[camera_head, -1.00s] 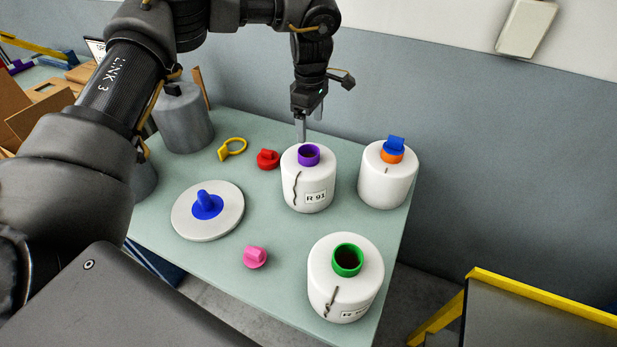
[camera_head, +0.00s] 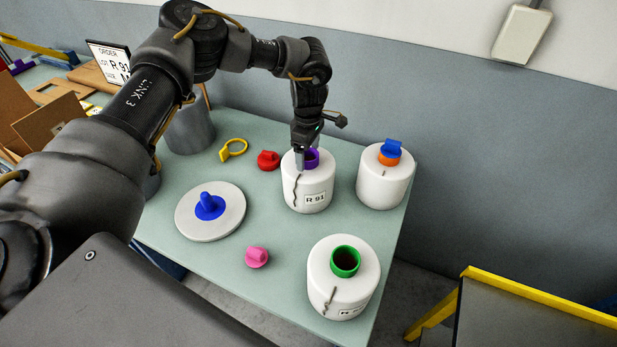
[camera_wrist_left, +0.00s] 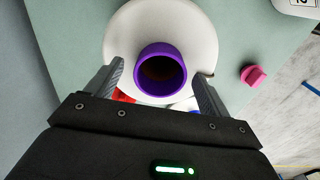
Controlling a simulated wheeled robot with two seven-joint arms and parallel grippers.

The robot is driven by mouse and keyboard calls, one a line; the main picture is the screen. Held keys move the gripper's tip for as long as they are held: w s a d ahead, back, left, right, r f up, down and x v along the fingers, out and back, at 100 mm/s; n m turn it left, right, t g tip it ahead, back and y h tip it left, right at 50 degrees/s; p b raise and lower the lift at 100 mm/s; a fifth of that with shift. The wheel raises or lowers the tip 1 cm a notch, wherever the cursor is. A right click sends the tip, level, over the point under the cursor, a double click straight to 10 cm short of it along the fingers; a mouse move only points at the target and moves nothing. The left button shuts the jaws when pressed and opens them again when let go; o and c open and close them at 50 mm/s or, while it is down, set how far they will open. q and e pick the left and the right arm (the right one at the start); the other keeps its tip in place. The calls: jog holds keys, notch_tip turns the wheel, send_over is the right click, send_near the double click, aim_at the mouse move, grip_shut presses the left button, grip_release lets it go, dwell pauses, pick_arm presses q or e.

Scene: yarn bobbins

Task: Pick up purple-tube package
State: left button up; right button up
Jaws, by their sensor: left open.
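The purple-tube package (camera_head: 309,190) is a white bobbin with a purple tube (camera_head: 312,158) at its top and a label reading R 91. It stands upright on the green table. My left gripper (camera_head: 306,160) is at its top, with the fingers at the purple tube. In the left wrist view the purple tube (camera_wrist_left: 161,70) lies between the two open fingers (camera_wrist_left: 158,88), with a visible gap on each side. The gripper hides part of the tube in the head view. My right gripper does not show.
An orange-tube package (camera_head: 384,182) with a blue plug stands to the right, and a green-tube package (camera_head: 341,285) nearer.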

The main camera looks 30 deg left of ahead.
pick_arm(q)
grip_shut()
jog(key=shift+r, duration=0.1)
dwell(0.4)
jog(key=shift+w, duration=0.1)
jog(key=s+d+r+b, duration=0.5)
jog(key=s+r+b, duration=0.2)
jog(key=s+r, duration=0.6)
dwell(0.6)
jog(key=shift+s, duration=0.1)
